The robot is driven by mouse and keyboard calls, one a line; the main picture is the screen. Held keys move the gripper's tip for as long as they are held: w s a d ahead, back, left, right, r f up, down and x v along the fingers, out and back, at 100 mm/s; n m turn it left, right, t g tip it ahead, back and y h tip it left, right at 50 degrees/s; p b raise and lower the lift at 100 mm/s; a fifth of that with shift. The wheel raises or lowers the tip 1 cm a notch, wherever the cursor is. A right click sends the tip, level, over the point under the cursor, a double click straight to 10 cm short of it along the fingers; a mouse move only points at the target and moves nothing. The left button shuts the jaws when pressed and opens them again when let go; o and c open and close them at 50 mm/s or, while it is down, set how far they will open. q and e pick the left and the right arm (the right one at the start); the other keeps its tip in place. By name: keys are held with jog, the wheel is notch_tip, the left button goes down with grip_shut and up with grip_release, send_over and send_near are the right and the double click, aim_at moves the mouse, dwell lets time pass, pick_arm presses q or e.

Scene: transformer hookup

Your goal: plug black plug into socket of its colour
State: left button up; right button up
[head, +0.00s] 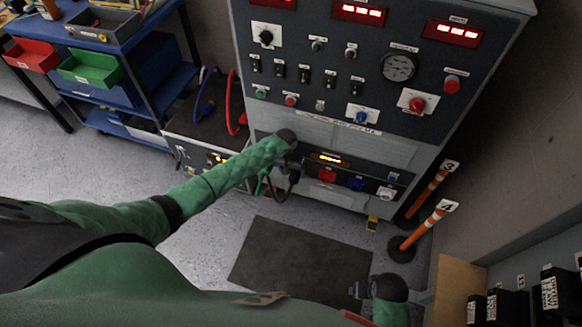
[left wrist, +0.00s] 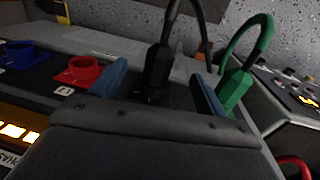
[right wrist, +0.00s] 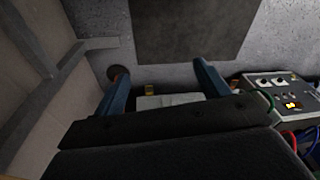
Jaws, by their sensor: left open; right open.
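The black plug (left wrist: 156,78) stands between the two blue fingers of my open left gripper (left wrist: 159,72), its cable rising from its top. Gaps show on both sides of it. In the head view my left gripper (head: 293,164) is at the cabinet's lower socket panel, left of the red socket (head: 327,175). The red socket (left wrist: 80,71) and blue socket (left wrist: 27,53) also show in the left wrist view. A black socket cannot be made out; the plug's lower end is hidden by my gripper. My right gripper (head: 356,291) is open and empty above the floor.
A green plug (left wrist: 234,88) with a green cable stands beside the black plug. A grey-white socket (head: 386,194) is at the panel's right end. Orange-striped posts (head: 427,224) stand right of the cabinet. A dark mat (head: 300,262) lies on the clear floor.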

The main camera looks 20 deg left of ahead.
pick_arm(q)
jog(key=shift+r+p, duration=0.6)
jog(key=shift+a+r+p, duration=0.1)
jog(key=shift+r+p, duration=0.4)
jog(key=shift+r, duration=0.05)
pick_arm(e)
notch_tip(320, 180, down, 9)
jog(key=s, duration=0.1)
jog(key=shift+s+d+f, duration=0.15)
jog(key=shift+d, duration=0.3)
pick_arm(q)
notch_tip(320, 180, up, 8)
jog(key=a+b, duration=0.1)
jog(key=shift+f, duration=0.15)
pick_arm(e)
jog(key=shift+w+a+r, duration=0.1)
jog(key=shift+w+r, duration=0.05)
jog(key=shift+r, duration=0.8)
jog(key=shift+w+a+r, duration=0.15)
jog(key=shift+w+r, duration=0.05)
jog(key=shift+r, duration=0.7)
jog(key=shift+w+a+r, duration=0.1)
jog(key=shift+w+r, duration=0.05)
jog(key=shift+r, duration=0.8)
